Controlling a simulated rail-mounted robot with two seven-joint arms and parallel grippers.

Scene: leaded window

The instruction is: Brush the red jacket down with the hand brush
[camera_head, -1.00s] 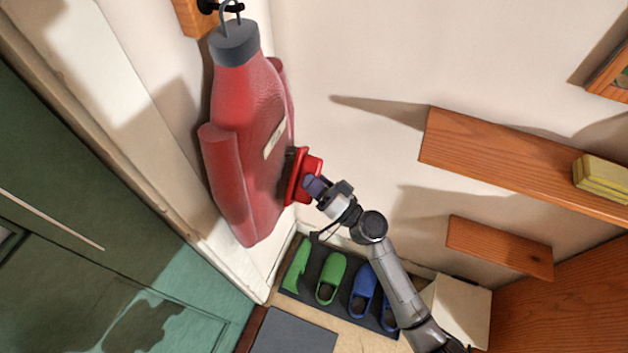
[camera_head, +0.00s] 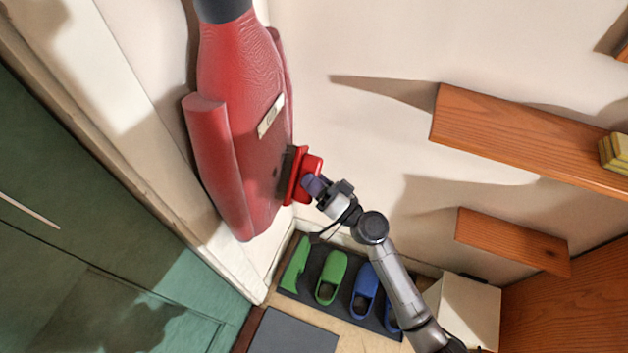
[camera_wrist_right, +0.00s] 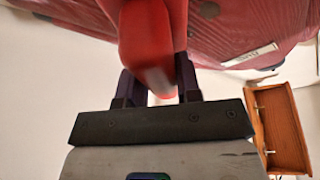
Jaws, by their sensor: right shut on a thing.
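The red jacket (camera_head: 240,130) hangs against the wall at the left of the head view, with a pale label on its front and its top cut off by the frame. My right gripper (camera_head: 316,186) is shut on the red hand brush (camera_head: 306,176). The brush's dark bristle side faces the jacket's lower right front and looks to be at or very near it; exact contact cannot be told. In the right wrist view the brush (camera_wrist_right: 150,45) stands between the two dark fingers, with the jacket (camera_wrist_right: 235,30) behind it. My left gripper is not in view.
A green door (camera_head: 90,270) is at lower left. Green slippers (camera_head: 331,277) and blue slippers (camera_head: 365,290) stand on a dark mat below. Wooden shelves (camera_head: 530,140) (camera_head: 512,242) project from the right wall, the upper one holding a yellow item (camera_head: 616,152). A pale box (camera_head: 468,308) stands lower right.

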